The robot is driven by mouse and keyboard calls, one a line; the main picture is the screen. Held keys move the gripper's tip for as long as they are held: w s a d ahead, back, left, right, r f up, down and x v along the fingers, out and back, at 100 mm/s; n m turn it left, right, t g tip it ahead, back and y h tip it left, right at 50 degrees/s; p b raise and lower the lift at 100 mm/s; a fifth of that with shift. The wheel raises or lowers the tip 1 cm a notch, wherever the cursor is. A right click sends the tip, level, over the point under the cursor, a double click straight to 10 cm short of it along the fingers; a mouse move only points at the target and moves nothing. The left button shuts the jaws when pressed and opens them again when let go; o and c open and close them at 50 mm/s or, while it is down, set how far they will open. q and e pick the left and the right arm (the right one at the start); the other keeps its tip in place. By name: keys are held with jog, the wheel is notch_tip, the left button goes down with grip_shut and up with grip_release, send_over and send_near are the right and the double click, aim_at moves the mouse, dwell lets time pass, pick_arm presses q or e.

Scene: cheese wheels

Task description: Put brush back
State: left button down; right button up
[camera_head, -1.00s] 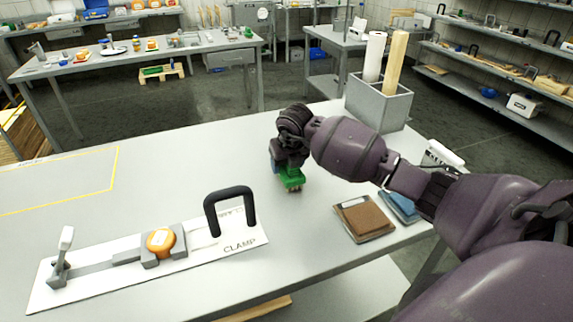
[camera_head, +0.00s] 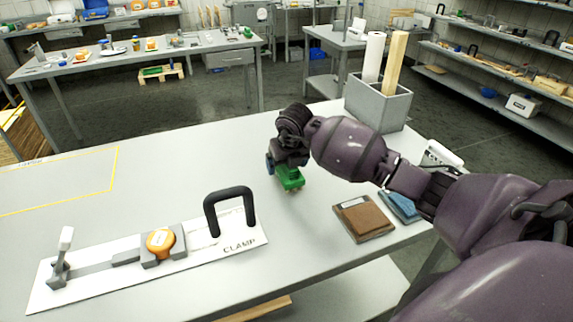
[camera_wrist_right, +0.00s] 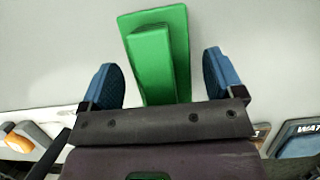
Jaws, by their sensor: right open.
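The green brush (camera_head: 290,178) is on the grey table, to the right of the clamp's black handle. In the right wrist view the brush (camera_wrist_right: 151,62) shows as a green block with a raised handle. My right gripper (camera_head: 281,168) is at the brush. Its two blue fingers stand wide apart in the wrist view (camera_wrist_right: 165,78), one on each side of the handle with a gap on both sides. The bristles are mostly hidden. My left gripper is not in view.
A clamp board (camera_head: 100,285) with an orange round piece (camera_head: 160,241) lies at front left. A brown pad (camera_head: 363,217) and a blue pad (camera_head: 402,206) lie right of the brush. The table's middle is clear.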

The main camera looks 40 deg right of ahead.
jog(key=v, duration=1)
jog(key=shift+r+p, duration=0.15)
jog(key=shift+p, duration=0.25)
jog(key=shift+s+r, duration=0.25)
jog(key=shift+r, duration=0.25)
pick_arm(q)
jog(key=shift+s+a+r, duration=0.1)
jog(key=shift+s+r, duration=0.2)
pick_arm(e)
jog(key=shift+r, duration=0.1)
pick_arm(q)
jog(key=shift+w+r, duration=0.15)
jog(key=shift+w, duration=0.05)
